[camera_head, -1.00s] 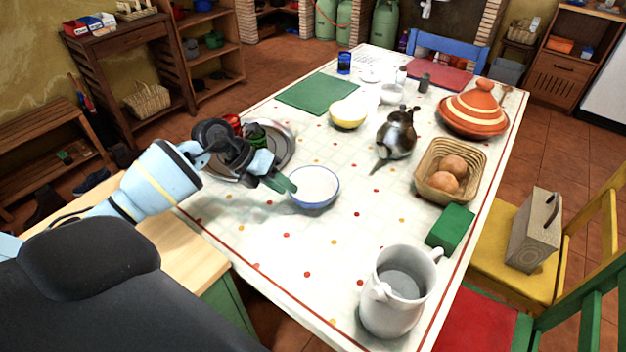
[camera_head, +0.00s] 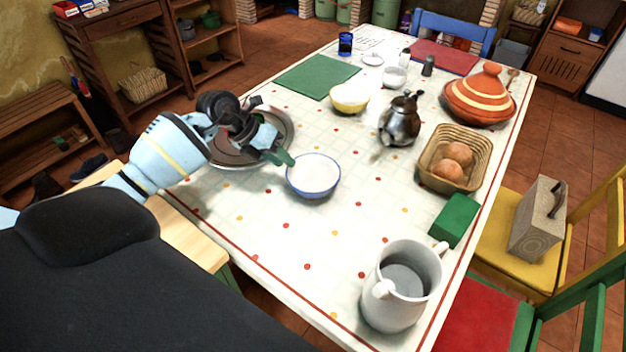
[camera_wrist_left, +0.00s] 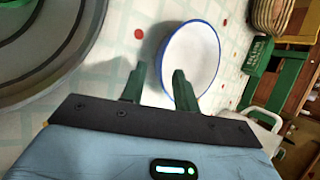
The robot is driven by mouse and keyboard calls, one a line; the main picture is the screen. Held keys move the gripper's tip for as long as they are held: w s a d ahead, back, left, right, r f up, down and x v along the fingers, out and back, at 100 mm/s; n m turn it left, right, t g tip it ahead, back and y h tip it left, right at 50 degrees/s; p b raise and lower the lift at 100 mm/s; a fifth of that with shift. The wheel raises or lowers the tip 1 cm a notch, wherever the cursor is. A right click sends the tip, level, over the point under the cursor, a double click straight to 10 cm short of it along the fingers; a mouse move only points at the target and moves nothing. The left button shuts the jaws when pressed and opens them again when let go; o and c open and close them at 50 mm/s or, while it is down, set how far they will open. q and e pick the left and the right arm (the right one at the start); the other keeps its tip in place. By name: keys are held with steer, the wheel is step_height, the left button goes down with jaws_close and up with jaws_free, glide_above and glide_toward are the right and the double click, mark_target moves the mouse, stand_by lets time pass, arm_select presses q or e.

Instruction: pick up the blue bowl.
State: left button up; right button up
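The blue bowl (camera_head: 313,190), white inside with a blue rim, stands upright on the table left of centre. It also shows in the left wrist view (camera_wrist_left: 196,52). My left gripper (camera_head: 283,158) is at the bowl's upper-left rim in the head view. In the left wrist view its two green fingers (camera_wrist_left: 159,80) are apart, with nothing gripped. There the bowl's near-left rim runs between the fingers, and the right finger overlaps the bowl's inside. I cannot tell whether a finger touches it. My right gripper is not in view.
A yellow bowl (camera_head: 349,98), a metal teapot (camera_head: 400,122), a bread basket (camera_head: 430,180), a green box (camera_head: 455,218) and a white jug (camera_head: 385,308) stand around. The table in front of the bowl is clear.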

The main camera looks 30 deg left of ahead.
mark_target(313, 180)
arm_select(q)
steer(key=x, duration=0.5)
steer(key=shift+w+d+r, duration=0.1)
steer(key=shift+w+r, duration=0.1)
steer(key=shift+w, duration=0.05)
jaws_close()
